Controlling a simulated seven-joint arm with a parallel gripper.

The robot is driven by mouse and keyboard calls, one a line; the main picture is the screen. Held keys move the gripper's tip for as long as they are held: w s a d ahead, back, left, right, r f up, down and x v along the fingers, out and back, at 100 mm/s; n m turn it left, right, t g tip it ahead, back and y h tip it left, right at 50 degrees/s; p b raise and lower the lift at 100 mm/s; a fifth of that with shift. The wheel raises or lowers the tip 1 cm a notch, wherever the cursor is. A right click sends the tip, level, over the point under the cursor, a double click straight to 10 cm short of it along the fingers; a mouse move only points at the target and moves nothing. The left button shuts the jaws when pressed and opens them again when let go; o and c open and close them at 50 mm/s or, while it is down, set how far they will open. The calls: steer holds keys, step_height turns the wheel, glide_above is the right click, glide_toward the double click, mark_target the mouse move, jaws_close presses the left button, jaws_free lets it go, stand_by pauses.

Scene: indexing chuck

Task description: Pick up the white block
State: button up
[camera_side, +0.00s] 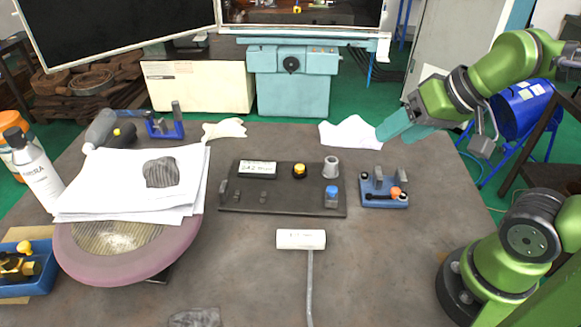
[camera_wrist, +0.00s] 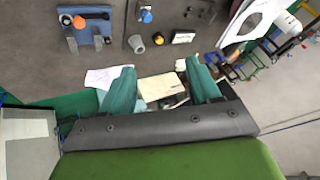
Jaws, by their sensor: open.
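A white block (camera_side: 301,239) with faint lettering lies at the front middle of the table, with a thin grey rod running from it to the front edge, like a mallet. A smaller white lettered piece (camera_side: 258,168) sits on the dark plate; it also shows in the wrist view (camera_wrist: 183,37). I cannot tell for certain which is the task's white block. My gripper (camera_side: 392,130) is above the table's back right, apart from both. In the wrist view its teal fingers (camera_wrist: 163,84) are spread with nothing held between them.
The dark plate (camera_side: 285,204) carries a yellow knob, a grey cylinder and a blue piece. A blue fixture (camera_side: 384,198) stands right of it. Papers (camera_side: 120,190) lie over a round pink-rimmed disc at left.

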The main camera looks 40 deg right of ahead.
steer(key=w+a+f+n+g, duration=0.3)
steer(key=a+f+n, duration=0.1)
steer(key=f+n, duration=0.1)
steer(key=n+g+y, duration=0.1)
steer(key=n, duration=0.8)
glide_toward(303, 235)
steer(key=f, duration=0.1)
steer(key=w+a+f, duration=0.1)
steer(key=shift+w+a+f, duration=0.1)
steer(key=shift+a+f, duration=0.1)
steer(key=shift+f, duration=0.15)
steer(key=shift+y, duration=0.3)
steer(key=shift+d+x, duration=0.2)
steer(key=shift+x, duration=1.25)
steer(key=shift+d+x, duration=0.2)
steer(key=shift+x, duration=1.2)
steer(key=shift+f, duration=0.4)
jaws_close()
